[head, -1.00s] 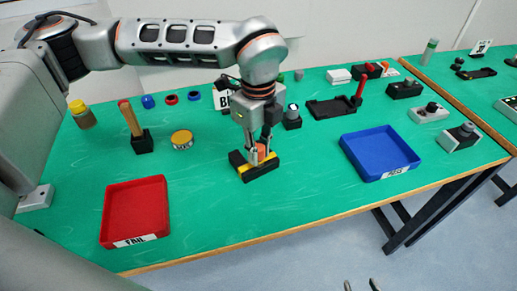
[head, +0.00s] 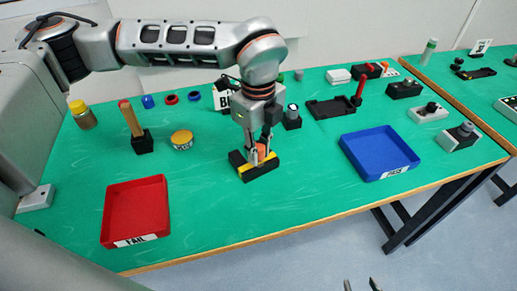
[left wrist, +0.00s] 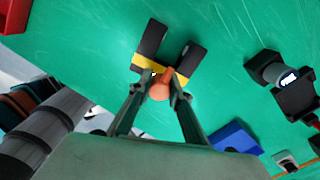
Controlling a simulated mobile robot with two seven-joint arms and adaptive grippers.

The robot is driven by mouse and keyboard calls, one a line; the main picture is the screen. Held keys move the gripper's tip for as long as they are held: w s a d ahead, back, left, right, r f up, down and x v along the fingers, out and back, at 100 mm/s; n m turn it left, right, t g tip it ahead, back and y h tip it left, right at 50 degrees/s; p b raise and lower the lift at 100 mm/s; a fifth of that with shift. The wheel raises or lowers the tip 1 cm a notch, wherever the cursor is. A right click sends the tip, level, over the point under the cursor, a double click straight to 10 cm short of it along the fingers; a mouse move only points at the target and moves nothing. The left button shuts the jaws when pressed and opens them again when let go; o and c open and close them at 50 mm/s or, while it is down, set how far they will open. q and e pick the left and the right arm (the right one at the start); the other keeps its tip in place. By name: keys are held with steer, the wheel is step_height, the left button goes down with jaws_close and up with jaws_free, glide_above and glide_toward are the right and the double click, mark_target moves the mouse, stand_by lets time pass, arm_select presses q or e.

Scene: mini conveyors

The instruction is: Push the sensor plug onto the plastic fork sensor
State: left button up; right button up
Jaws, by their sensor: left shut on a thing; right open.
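The fork sensor (left wrist: 151,38) is a black U-shaped piece with a yellow band, lying on the green table, and it also shows in the head view (head: 249,176). The orange sensor plug (left wrist: 162,88) is between the fingers of my left gripper (left wrist: 161,87). My left gripper (head: 262,157) is shut on the plug from above. In the left wrist view the plug is right at the yellow band, opposite the two prongs. I cannot tell whether it is seated. My right gripper (head: 362,284) is open and empty at the bottom edge of the head view.
A red FAIL tray (head: 160,185) stands to the left and a blue PASS tray (head: 350,160) to the right. A black holder with a wooden handle (head: 143,145) and a yellow button (head: 182,140) are behind left. The table in front of the sensor is clear.

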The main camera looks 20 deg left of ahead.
mark_target(258, 146)
arm_select(q)
steer(key=shift+f+b, duration=0.45)
steer(key=shift+f, duration=0.55)
steer(key=o, duration=1)
step_height(258, 146, up, 12)
steer(key=shift+r, duration=0.15)
